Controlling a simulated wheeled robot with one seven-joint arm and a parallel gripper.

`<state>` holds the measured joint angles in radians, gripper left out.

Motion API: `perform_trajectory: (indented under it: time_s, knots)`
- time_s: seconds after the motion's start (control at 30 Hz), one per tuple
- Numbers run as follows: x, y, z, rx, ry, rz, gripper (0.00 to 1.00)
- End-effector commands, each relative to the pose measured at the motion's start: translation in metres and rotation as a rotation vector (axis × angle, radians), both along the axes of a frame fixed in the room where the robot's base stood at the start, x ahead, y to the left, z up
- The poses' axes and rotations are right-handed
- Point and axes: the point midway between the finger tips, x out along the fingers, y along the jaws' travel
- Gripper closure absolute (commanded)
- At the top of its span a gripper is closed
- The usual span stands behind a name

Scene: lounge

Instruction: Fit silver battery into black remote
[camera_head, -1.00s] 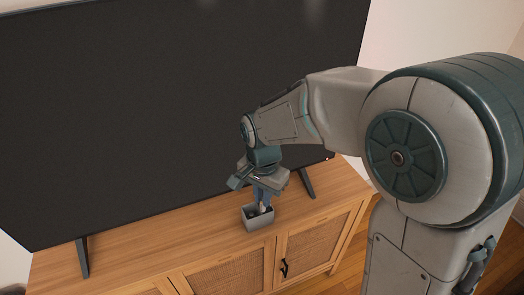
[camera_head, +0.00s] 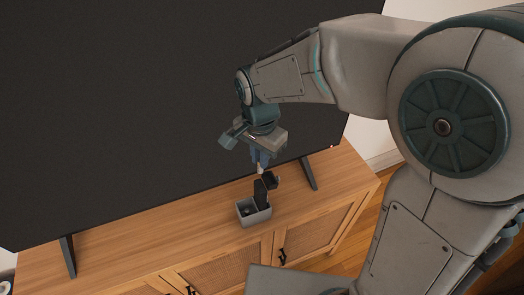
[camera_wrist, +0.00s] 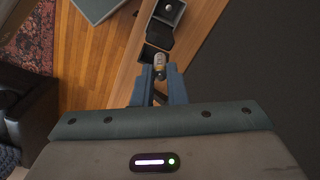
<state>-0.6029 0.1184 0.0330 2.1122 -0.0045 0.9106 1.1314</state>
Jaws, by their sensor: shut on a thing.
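My gripper (camera_wrist: 158,74) is shut on a small silver battery (camera_wrist: 159,60), which sticks out past the fingertips in the wrist view. In the head view my gripper (camera_head: 261,163) hangs above the cabinet with its fingers pointing down. A black remote (camera_head: 261,193) stands upright in a small grey box, just below the fingertips; its dark body also shows in the wrist view (camera_wrist: 160,34). A second dark piece (camera_head: 272,181) juts out near its top; I cannot tell whether it is an open cover. The battery is above the remote, apparently apart from it.
The grey box (camera_head: 257,219) stands on the wooden cabinet (camera_head: 180,250) and holds a small round item (camera_wrist: 168,8) in another compartment. A large television (camera_head: 130,110) stands close behind my gripper.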

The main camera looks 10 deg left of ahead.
Motion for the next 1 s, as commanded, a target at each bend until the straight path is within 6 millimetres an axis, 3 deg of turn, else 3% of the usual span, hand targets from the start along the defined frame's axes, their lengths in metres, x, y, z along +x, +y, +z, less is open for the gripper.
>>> perform_trajectory:
  time_s: [1.0]
  knots:
    - [0.001, -0.002, -0.052, 0.0, 0.0, -0.005, 1.0]
